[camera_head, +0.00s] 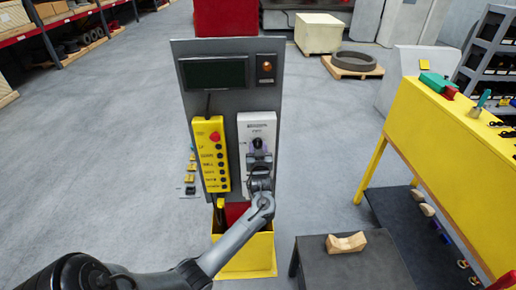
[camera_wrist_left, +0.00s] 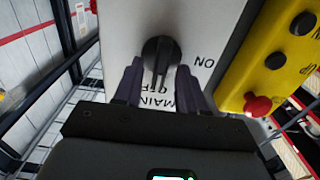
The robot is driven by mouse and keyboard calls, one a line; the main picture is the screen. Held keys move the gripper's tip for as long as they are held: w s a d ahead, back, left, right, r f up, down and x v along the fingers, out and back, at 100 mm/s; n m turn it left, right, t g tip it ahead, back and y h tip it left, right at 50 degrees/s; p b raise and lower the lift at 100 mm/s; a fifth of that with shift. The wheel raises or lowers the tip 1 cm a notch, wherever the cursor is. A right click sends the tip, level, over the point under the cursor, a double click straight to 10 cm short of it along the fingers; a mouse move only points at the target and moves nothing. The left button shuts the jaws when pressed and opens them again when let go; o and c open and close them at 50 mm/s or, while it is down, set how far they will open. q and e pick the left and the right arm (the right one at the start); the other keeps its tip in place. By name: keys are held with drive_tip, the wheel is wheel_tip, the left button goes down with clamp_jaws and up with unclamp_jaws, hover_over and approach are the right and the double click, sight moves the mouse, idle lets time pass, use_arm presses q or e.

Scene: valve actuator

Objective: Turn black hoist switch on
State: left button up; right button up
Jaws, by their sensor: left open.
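The black hoist switch (camera_head: 258,143) is a round knob with a bar handle on a white switch box (camera_head: 266,124), right of a yellow pendant (camera_head: 211,155). In the left wrist view the knob (camera_wrist_left: 158,52) shows close up, its bar pointing down the picture towards the upside-down MAIN and OFF lettering. ON is printed to the right. My left gripper (camera_head: 259,161) is in front of the box, just below the knob. In the wrist view its open fingers (camera_wrist_left: 159,72) stand either side of the bar's lower end, with gaps visible. My right gripper is not in view.
The grey panel (camera_head: 225,103) also carries a dark screen (camera_head: 213,72) and an orange lamp (camera_head: 267,67). The pendant has a red button (camera_head: 215,136) and several black ones. A yellow bench (camera_head: 440,130) and a dark table (camera_head: 350,268) stand to the right.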

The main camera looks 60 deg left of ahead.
use_arm(q)
clamp_jaws()
drive_tip(key=shift+n, duration=0.3)
drive_tip(key=n+b, duration=0.2)
drive_tip(key=shift+s+f+b, duration=0.1)
drive_tip(key=shift+f+b, duration=0.1)
drive_tip(key=shift+b, duration=0.1)
drive_tip(key=n+b, duration=0.4)
drive_tip(key=n, duration=0.1)
drive_tip(key=shift+s+a+f, duration=0.15)
drive_tip(key=shift+s, duration=0.05)
drive_tip(key=n+b, duration=0.7)
drive_tip(key=shift+s+f, duration=0.15)
drive_tip(key=shift+f, duration=0.1)
drive_tip(key=shift+a+r+n+b, duration=0.1)
drive_tip(key=shift+n+b, duration=1.35)
drive_tip(key=shift+n, duration=0.05)
